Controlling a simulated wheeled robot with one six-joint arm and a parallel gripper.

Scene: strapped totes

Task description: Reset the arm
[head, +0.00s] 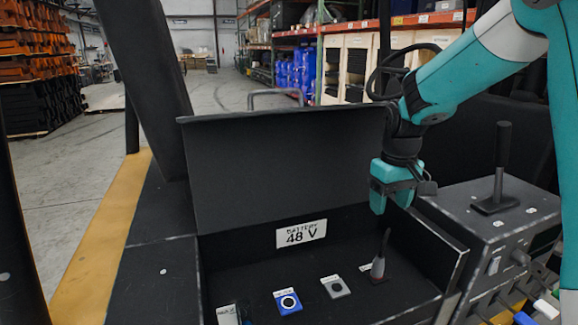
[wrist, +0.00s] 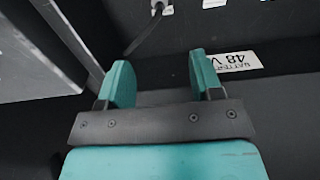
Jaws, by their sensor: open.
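My arm (head: 465,75) is teal and comes in from the upper right in the head view. My gripper (head: 383,200) hangs fingers down over the right side of an open black box, in front of its raised lid (head: 275,165). In the wrist view my gripper (wrist: 163,78) shows two teal fingers spread apart with nothing between them. A dark upright handle (head: 381,258) stands in the box below the gripper, apart from it. It also shows in the wrist view (wrist: 147,36), beyond the fingers.
A "48 V" label (head: 301,234) is on the box's back wall. A blue switch plate (head: 288,301) and a grey one (head: 336,286) sit on its floor. A control box (head: 500,230) with a black lever (head: 501,165) stands close at right. Open aisle floor lies behind at left.

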